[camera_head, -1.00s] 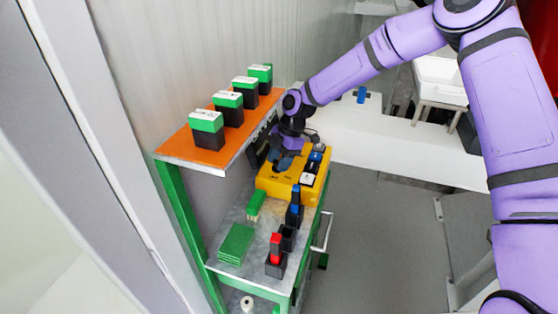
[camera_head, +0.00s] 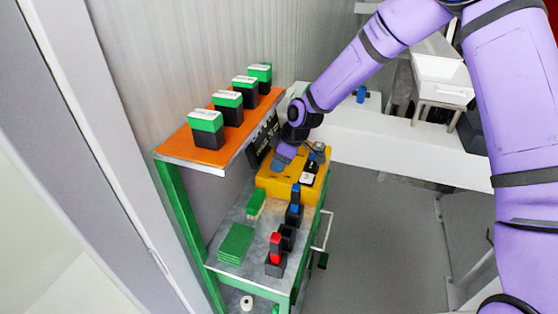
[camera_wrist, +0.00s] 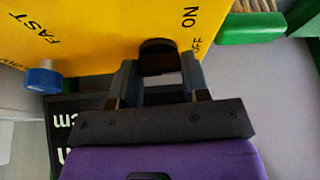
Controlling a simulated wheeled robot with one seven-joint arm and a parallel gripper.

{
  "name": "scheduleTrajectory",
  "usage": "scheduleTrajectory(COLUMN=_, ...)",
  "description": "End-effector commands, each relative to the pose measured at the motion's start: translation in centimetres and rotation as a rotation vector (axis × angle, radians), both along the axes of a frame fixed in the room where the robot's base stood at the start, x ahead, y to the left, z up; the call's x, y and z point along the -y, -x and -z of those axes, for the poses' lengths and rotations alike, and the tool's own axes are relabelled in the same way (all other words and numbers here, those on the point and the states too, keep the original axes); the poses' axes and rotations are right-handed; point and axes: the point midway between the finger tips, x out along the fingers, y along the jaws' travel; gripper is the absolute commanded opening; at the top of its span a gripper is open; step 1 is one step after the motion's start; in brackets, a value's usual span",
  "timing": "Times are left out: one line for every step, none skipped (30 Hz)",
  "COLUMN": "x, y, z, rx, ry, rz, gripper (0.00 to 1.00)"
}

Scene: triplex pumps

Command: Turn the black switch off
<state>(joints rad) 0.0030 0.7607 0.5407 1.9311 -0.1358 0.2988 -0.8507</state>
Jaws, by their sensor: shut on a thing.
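The yellow box (camera_head: 276,184) stands on the lower grey shelf of the cart. In the wrist view its yellow face (camera_wrist: 95,28) carries the words FAST, ON and OFF. The black switch (camera_wrist: 158,55) sticks out of this face beside the ON and OFF marks. My gripper (camera_wrist: 158,74) has one finger on each side of the switch and is shut on it. A blue knob (camera_wrist: 43,77) is on the same face near FAST. In the head view my gripper (camera_head: 280,164) is at the box's back left, and the switch cannot be made out.
The orange upper shelf (camera_head: 190,158) holds several green-and-black boxes, close left of my wrist. A red-and-black item (camera_head: 275,250), blue-and-black items and a green stack (camera_head: 236,244) lie in front of the yellow box. Open floor is at the right.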

Motion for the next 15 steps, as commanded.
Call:
scheduleTrajectory(x=-0.08, y=0.06, z=-0.04, rx=0.001, ry=0.001, rz=0.022, gripper=0.19)
scheduleTrajectory(x=-0.11, y=0.08, z=-0.03, rx=0.001, ry=0.000, rz=0.036, gripper=0.19)
scheduleTrajectory(x=-0.09, y=0.06, z=-0.02, rx=0.002, ry=0.000, rz=0.054, gripper=0.19)
scheduleTrajectory(x=-0.07, y=0.05, z=-0.02, rx=0.002, ry=0.000, rz=0.066, gripper=0.19)
scheduleTrajectory(x=-0.05, y=0.04, z=-0.03, rx=0.001, ry=0.000, rz=0.077, gripper=0.19)
scheduleTrajectory(x=-0.07, y=0.04, z=-0.05, rx=0.002, ry=0.000, rz=0.090, gripper=0.19)
scheduleTrajectory(x=-0.09, y=0.04, z=-0.05, rx=0.002, ry=0.000, rz=0.097, gripper=0.19)
scheduleTrajectory(x=-0.09, y=0.03, z=-0.07, rx=0.002, ry=0.001, rz=0.105, gripper=0.19)
scheduleTrajectory(x=-0.09, y=0.02, z=-0.06, rx=0.002, ry=-0.001, rz=0.113, gripper=0.19)
scheduleTrajectory(x=-0.08, y=0.01, z=-0.05, rx=0.002, ry=-0.001, rz=0.119, gripper=0.19)
scheduleTrajectory(x=-0.07, y=0.00, z=-0.05, rx=0.002, ry=0.000, rz=0.123, gripper=0.19)
scheduleTrajectory(x=-0.07, y=-0.01, z=-0.05, rx=0.002, ry=0.000, rz=0.128, gripper=0.19)
scheduleTrajectory(x=-0.06, y=0.00, z=-0.05, rx=0.002, ry=-0.001, rz=0.129, gripper=0.19)
scheduleTrajectory(x=-0.05, y=-0.01, z=-0.04, rx=0.002, ry=-0.001, rz=0.133, gripper=0.19)
scheduleTrajectory(x=-0.04, y=-0.01, z=-0.05, rx=0.002, ry=-0.001, rz=0.135, gripper=0.19)
